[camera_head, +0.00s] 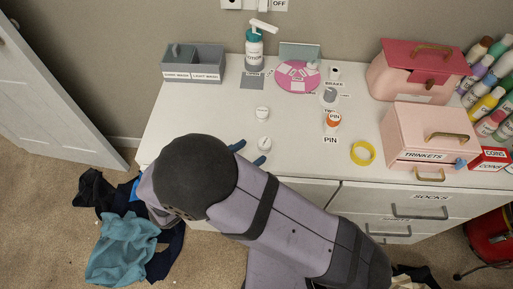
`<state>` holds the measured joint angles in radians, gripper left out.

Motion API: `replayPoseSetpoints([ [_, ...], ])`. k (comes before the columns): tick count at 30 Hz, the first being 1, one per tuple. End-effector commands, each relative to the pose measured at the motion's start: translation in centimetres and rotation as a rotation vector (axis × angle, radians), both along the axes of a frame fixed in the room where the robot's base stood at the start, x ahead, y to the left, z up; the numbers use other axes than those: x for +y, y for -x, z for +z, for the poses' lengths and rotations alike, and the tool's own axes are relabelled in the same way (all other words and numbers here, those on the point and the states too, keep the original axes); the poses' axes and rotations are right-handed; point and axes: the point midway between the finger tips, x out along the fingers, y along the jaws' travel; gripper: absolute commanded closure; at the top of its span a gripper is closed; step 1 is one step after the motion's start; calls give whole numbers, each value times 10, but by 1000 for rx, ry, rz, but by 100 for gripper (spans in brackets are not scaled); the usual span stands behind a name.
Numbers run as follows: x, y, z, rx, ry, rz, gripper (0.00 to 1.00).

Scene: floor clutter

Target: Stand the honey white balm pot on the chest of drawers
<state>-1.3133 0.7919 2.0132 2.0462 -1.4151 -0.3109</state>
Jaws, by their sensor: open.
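Two small white pots stand upright on the white top of the chest of drawers (210,120). The nearer white pot (264,143) is just beyond my gripper's fingertips, and the farther white pot (262,113) stands behind it. Their labels are too small to read, so I cannot tell which is the honey white balm pot. My gripper (248,153) shows as two blue fingertips, apart, at the front edge of the top. Nothing shows between them. My arm hides part of the drawer fronts and floor.
A grey divided box (193,65), pump bottle (254,50) and pink round tray (297,76) stand at the back. An orange pot (332,121), yellow ring (362,153) and pink boxes (430,130) are to the right. Clothes (122,250) lie on the floor.

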Motion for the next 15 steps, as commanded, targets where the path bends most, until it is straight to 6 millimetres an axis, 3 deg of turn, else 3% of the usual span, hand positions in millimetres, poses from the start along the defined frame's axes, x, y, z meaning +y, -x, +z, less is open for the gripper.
replayPoseSetpoints([
  [6,23,29,10,0,-1,3,52],
  [15,37,47,18,1,0,0,52],
])
